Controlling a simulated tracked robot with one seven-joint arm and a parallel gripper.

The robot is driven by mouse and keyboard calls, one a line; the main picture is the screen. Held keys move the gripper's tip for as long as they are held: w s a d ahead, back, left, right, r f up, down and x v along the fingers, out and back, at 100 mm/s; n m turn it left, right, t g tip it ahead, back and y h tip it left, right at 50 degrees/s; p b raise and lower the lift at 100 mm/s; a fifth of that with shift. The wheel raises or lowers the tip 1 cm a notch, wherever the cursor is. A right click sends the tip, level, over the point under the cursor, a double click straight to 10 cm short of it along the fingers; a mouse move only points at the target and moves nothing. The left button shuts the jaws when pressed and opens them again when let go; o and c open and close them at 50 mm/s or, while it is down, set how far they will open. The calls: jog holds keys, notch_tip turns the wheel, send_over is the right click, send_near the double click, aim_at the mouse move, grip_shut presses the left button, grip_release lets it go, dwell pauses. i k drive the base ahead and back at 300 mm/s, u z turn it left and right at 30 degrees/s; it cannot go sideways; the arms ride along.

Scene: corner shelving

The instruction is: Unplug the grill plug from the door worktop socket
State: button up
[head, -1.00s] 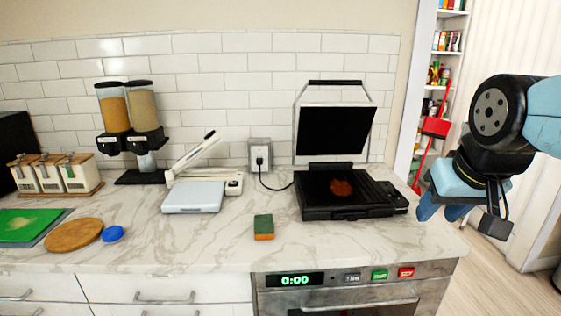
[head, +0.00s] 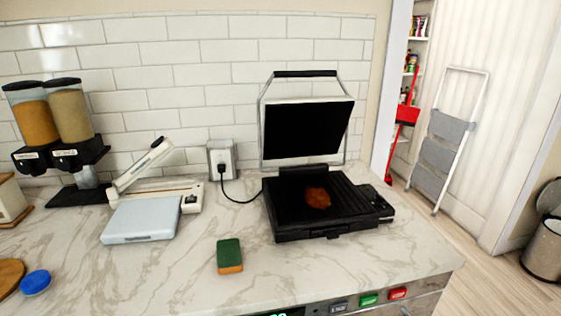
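The grill (head: 318,200) stands on the marble worktop with its lid raised and a brown patty-like piece on its plate. Its black cord (head: 240,199) runs left to the wall. The black grill plug (head: 222,170) sits in the pale socket box (head: 221,155) on the tiled wall at the back of the worktop. My gripper is out of view.
A white slicer-like device (head: 150,205) stands left of the socket, with dispensers (head: 55,125) further left. A green and orange sponge (head: 229,256) lies in front. Bare worktop lies around the sponge. A step ladder (head: 446,140) stands at right.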

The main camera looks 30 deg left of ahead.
aim_at(222, 168)
jog(key=u, duration=0.75)
jog(key=i, duration=0.1)
jog(key=z, duration=1.8)
jog(key=k, duration=1.7)
jog(key=u, duration=3.8)
jog(key=k, duration=0.1)
jog(key=z, duration=1.7)
jog(key=i, duration=0.75)
jog(key=u, duration=0.05)
